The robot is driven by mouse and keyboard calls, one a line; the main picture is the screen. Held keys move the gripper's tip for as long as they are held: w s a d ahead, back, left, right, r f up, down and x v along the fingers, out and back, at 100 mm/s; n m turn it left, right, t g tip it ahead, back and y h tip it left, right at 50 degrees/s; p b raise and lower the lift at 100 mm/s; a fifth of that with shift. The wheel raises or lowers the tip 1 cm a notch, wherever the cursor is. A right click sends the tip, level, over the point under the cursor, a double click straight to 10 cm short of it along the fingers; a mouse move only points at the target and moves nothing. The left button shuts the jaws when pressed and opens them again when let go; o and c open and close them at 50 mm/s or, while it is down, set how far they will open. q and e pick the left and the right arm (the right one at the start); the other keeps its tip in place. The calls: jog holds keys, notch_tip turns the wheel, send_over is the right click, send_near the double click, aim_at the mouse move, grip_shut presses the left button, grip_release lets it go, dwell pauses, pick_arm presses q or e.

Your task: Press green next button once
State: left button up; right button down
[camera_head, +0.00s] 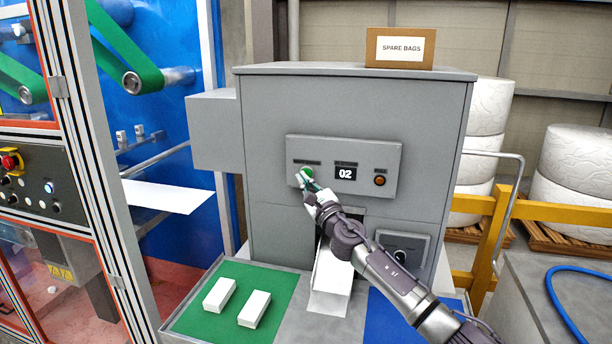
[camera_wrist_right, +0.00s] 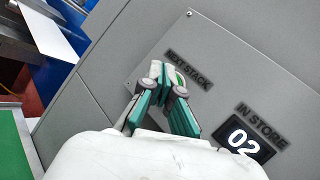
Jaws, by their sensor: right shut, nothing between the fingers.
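The green button (camera_head: 307,172) sits at the left of the panel on the grey cabinet. In the right wrist view its green edge (camera_wrist_right: 180,77) shows just behind the fingertips, beside the label "NEXT STACK" (camera_wrist_right: 188,68). My right gripper (camera_head: 308,183) is shut and empty, its fingertips at the button's lower edge in the head view. The closed fingers also show in the right wrist view (camera_wrist_right: 163,72), covering most of the button. I cannot tell whether they touch it. The display (camera_head: 345,174) reads "02". My left gripper is not in view.
Below are a white chute (camera_head: 331,281) and a green tray area (camera_head: 240,309) with two white blocks. A "SPARE BAGS" box (camera_head: 400,47) stands on top.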

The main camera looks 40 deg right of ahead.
jog(key=shift+d, duration=0.1)
dwell(0.7)
jog(key=shift+w+d, duration=0.25)
jog(key=shift+w, duration=0.05)
jog(key=shift+w+d+b, duration=0.25)
jog(key=shift+d+b, duration=0.1)
jog(key=shift+b, duration=0.25)
dwell(0.6)
jog(key=shift+r, duration=0.1)
jog(key=shift+s+a+p, duration=0.55)
jog(key=shift+a, duration=0.05)
